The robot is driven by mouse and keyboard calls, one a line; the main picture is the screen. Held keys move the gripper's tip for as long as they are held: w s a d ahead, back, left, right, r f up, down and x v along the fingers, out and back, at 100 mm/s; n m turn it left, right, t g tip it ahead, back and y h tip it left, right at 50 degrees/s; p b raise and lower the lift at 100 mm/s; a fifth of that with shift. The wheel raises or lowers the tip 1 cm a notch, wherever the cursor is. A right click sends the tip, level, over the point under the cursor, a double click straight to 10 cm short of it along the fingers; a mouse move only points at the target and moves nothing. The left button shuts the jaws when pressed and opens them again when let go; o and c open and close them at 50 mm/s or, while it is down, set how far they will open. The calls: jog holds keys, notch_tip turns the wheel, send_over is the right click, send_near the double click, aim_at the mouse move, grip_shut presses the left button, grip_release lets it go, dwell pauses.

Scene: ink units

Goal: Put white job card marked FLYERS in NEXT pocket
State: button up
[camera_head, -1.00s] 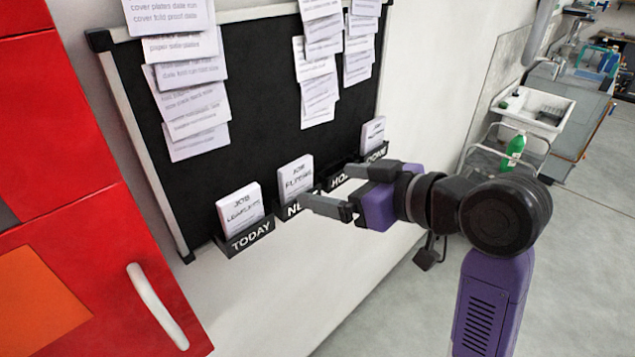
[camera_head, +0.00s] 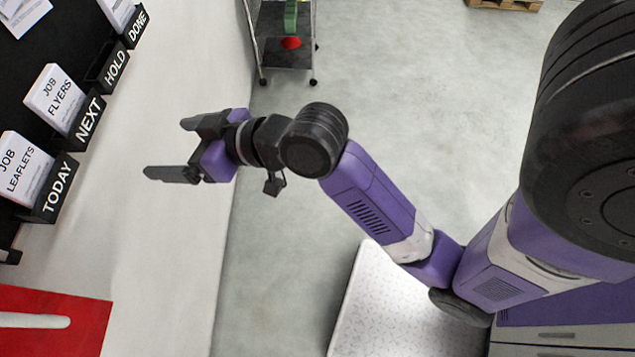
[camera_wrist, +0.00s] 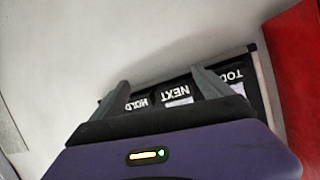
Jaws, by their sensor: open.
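The white job card marked FLYERS (camera_head: 55,98) stands in the pocket labelled NEXT (camera_head: 88,122), its upper part showing above the front. My gripper (camera_head: 168,148) is open and empty, off to the right of the pockets and apart from the card. In the wrist view, my gripper's fingers (camera_wrist: 160,80) are spread, with the upside-down NEXT label (camera_wrist: 175,92) between them. A small white piece of card (camera_wrist: 180,103) shows at that pocket; its writing is not readable there.
A LEAFLETS card (camera_head: 22,168) stands in the TODAY pocket (camera_head: 58,188). The HOLD pocket (camera_head: 112,68) shows no card, and DONE (camera_head: 137,28) holds one. A cart (camera_head: 283,45) stands at the back; the floor between is clear.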

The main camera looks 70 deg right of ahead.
jog(key=s+f+m+h, duration=0.1)
jog(key=s+f+h, duration=0.1)
jog(key=s+f, duration=0.5)
jog(key=s+a+r+n+t, duration=0.1)
jog(key=s+a, duration=0.1)
jog(key=s, duration=1.9)
jog(key=shift+a+r, duration=0.2)
jog(key=shift+a, duration=0.1)
jog(key=shift+w, duration=0.1)
